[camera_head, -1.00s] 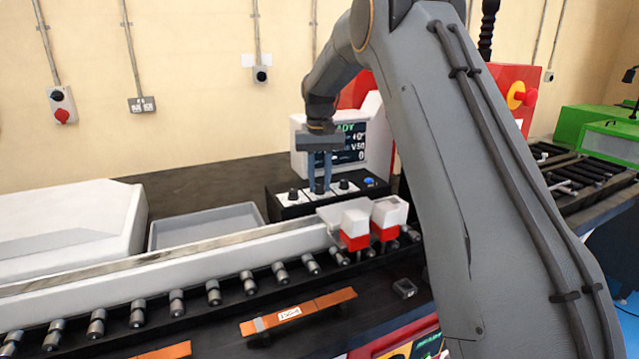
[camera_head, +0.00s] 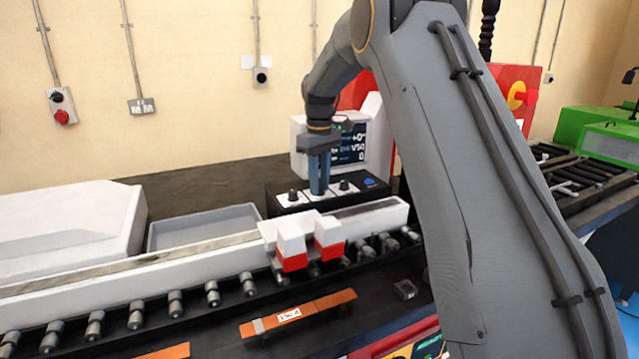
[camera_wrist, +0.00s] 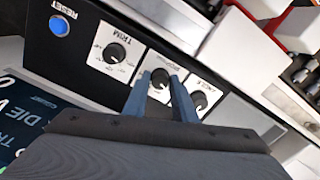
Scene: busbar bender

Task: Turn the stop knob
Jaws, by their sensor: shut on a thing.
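The control box (camera_head: 275,207) carries a row of black knobs on white plates. My gripper (camera_head: 319,190) points down at the box and is shut on the middle knob (camera_wrist: 160,79). In the wrist view its two blue-grey fingers (camera_wrist: 161,84) flank that knob, whose label is too small to read. The trim knob (camera_wrist: 115,52) and the angle knob (camera_wrist: 199,101) sit on either side, clear of the fingers. A carriage with two red and white blocks (camera_head: 291,248) stands on the long white rail (camera_head: 375,218).
A display (camera_head: 352,145) stands right behind the box, partly hidden by my arm. A blue reset button (camera_wrist: 59,26) is at the box's end. A grey tray (camera_head: 205,228) and copper bars (camera_head: 300,314) lie nearby.

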